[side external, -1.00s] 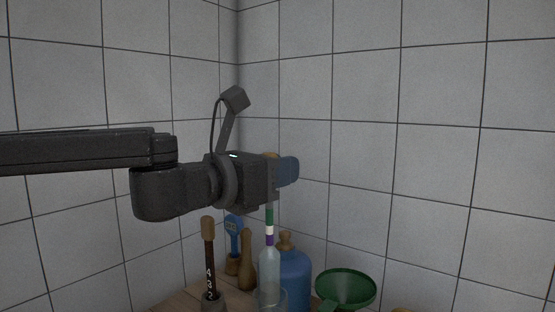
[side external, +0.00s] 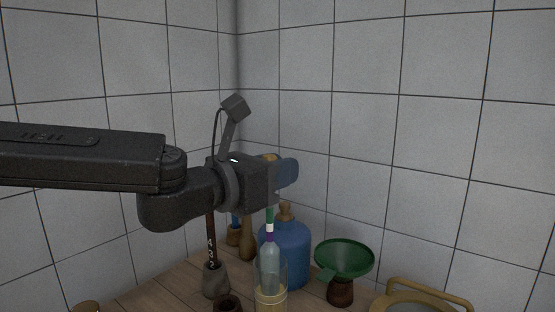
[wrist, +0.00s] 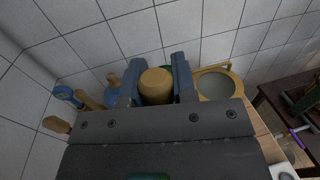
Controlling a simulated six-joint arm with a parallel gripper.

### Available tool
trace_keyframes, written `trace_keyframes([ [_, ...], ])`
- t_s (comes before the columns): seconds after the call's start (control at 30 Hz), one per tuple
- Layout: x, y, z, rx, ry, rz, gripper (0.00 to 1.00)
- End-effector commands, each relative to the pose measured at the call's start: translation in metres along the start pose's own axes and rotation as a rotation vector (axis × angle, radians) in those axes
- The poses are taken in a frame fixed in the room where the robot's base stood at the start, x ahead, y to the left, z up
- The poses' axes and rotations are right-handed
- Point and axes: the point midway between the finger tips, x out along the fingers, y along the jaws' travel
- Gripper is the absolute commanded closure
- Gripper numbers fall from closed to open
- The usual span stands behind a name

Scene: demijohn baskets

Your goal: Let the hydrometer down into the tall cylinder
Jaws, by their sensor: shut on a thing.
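The hydrometer (side external: 270,256) hangs upright from my gripper (side external: 285,173). It has a pale glass body and a stem banded green, white and purple. In the wrist view its round tan top (wrist: 156,84) sits between the two blue-grey fingers of my gripper (wrist: 158,78), which is shut on it. The tall clear cylinder (side external: 284,284) stands below, with yellowish liquid low in it. The hydrometer's lower body overlaps the cylinder's upper part and appears to be inside its mouth. The cylinder's foot is cut off by the frame.
A blue demijohn (side external: 296,243) stands close behind the cylinder. A green funnel (side external: 344,258) is to its right, and a tan-rimmed basket (side external: 430,286) further right. A grey pot (side external: 215,280) holding a dark marked stick stands left. Bare table (side external: 160,292) lies at left.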

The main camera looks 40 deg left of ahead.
Motion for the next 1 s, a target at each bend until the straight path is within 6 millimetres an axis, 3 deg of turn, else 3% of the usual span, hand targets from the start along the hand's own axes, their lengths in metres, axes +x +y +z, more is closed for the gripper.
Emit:
trace_keyframes([
  [1.0,0.000,-0.001,-0.049,0.001,0.000,-0.001,1.00],
])
